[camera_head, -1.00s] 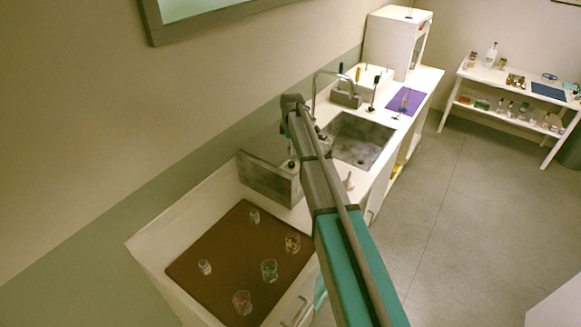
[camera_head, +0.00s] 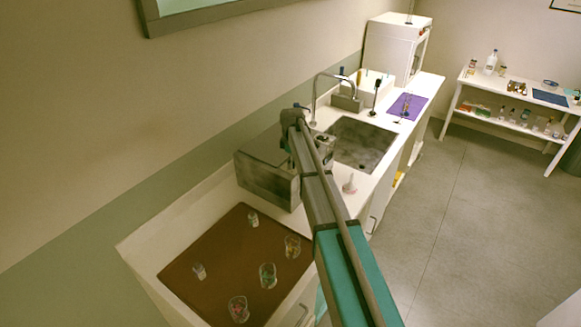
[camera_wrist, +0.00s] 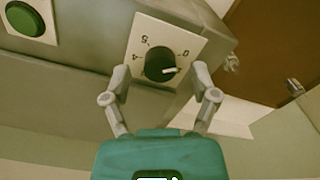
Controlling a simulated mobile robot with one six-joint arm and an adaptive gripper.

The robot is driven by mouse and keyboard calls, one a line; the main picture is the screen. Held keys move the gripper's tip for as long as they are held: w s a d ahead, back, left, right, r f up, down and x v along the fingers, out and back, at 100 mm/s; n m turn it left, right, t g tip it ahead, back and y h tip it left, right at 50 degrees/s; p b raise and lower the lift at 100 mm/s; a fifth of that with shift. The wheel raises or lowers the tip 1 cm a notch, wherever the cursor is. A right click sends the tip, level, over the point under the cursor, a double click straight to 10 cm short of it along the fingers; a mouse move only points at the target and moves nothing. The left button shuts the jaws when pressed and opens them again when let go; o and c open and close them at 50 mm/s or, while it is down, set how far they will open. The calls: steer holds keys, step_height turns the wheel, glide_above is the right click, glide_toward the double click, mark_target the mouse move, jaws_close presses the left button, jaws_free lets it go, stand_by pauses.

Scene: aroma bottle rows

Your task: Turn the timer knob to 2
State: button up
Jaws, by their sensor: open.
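The timer knob (camera_wrist: 158,64) is a round black knob with a white pointer on a white dial plate (camera_wrist: 172,28), in the wrist view. The plate's numbers appear upside down. The pointer points right, a little below the 0; 4 and 5 show at the left and upper left, and I cannot see a 2. My gripper (camera_wrist: 161,75) is open, one finger to each side of the knob in the picture; contact cannot be told. In the head view the grey metal box (camera_head: 262,178) stands beside my arm's end, and my gripper's fingers are hidden.
A green button (camera_wrist: 25,18) is left of the dial. A brown mat (camera_head: 228,262) with several glass beakers lies on the near counter. A sink (camera_head: 362,143) with a tap is beyond the box. A small white funnel-like item (camera_head: 349,184) stands near the counter's front edge.

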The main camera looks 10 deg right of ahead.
steer(key=shift+f, duration=0.3)
steer(key=c, duration=1)
steer(key=shift+a, duration=0.25)
jaws_close()
steer(key=shift+d, duration=0.15)
